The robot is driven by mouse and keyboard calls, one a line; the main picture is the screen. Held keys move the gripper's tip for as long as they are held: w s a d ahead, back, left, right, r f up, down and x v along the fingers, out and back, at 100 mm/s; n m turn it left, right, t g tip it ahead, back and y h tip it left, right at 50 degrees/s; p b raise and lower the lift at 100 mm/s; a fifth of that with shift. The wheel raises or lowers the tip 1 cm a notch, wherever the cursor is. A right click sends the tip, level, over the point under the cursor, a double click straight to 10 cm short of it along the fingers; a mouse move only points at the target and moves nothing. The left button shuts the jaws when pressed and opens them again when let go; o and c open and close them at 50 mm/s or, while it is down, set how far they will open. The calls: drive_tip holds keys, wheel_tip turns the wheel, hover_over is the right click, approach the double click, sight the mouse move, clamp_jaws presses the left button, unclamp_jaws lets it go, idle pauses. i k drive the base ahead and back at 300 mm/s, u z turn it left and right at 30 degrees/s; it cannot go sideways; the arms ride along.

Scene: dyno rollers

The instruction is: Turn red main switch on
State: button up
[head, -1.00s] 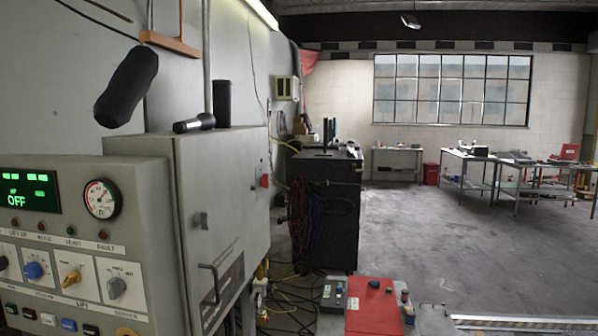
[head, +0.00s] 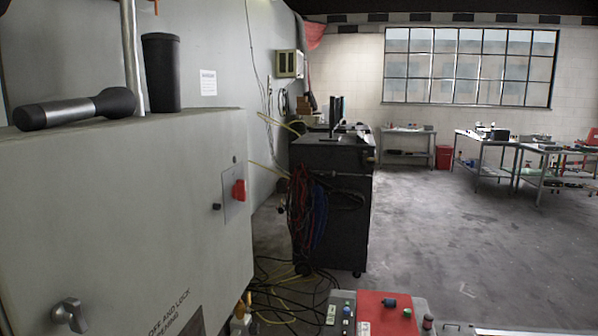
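The red main switch (head: 238,190) is a small red rotary handle on a light plate, on the right-hand part of the grey cabinet (head: 120,215) in the head view. Its handle looks roughly upright, but it is too small to tell its setting. A small dark latch (head: 217,206) sits just left of it. A larger grey knob (head: 70,314) is on the cabinet face at the lower left. My gripper is not in view.
A red-topped box (head: 385,312) and loose cables lie at the lower middle. Open floor (head: 460,240) is to the right.

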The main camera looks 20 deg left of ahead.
sight(239, 189)
drive_tip(key=u, duration=0.55)
drive_tip(key=i, duration=1.05)
drive_tip(key=u, duration=0.85)
